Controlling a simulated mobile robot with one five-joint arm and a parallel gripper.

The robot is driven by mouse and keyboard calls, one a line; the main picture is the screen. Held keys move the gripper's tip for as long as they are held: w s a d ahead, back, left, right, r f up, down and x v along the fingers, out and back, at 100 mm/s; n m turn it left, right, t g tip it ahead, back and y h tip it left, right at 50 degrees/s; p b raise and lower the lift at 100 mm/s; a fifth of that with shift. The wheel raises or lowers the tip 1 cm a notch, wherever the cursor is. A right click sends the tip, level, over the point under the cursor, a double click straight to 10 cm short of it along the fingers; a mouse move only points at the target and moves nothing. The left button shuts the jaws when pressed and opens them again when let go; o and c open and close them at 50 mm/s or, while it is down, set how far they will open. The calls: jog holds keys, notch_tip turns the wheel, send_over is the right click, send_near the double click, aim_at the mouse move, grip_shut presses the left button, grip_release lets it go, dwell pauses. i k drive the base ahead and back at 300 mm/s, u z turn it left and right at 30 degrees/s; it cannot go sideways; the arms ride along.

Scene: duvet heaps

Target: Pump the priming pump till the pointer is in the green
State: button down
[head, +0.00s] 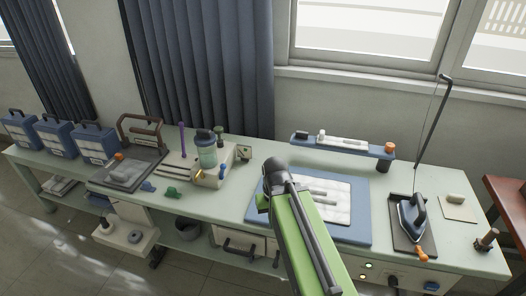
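A pale unit (178,165) stands left of centre on the long green bench. On it is a bottle (207,152) with greenish contents and a dark cap, with a small brass-coloured part (221,173) beside it. This looks like the priming pump, but its handle is not clear to me. A small gauge-like plate (243,153) stands just right of it; its pointer and green zone are too small to read. My green arm reaches up from the bottom centre, right of this unit. My gripper does not show.
A purple rod (182,138) stands behind the pale unit, and a green knob-topped piece (219,134) stands behind the bottle. Small blue (148,187) and green (172,192) pieces lie in front. A blue mat (352,228) with white padding and an iron (412,215) are to the right.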

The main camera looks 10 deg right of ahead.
aim_at(218, 130)
jog(key=u, duration=0.1)
jog(key=i, duration=1)
jog(key=z, duration=0.1)
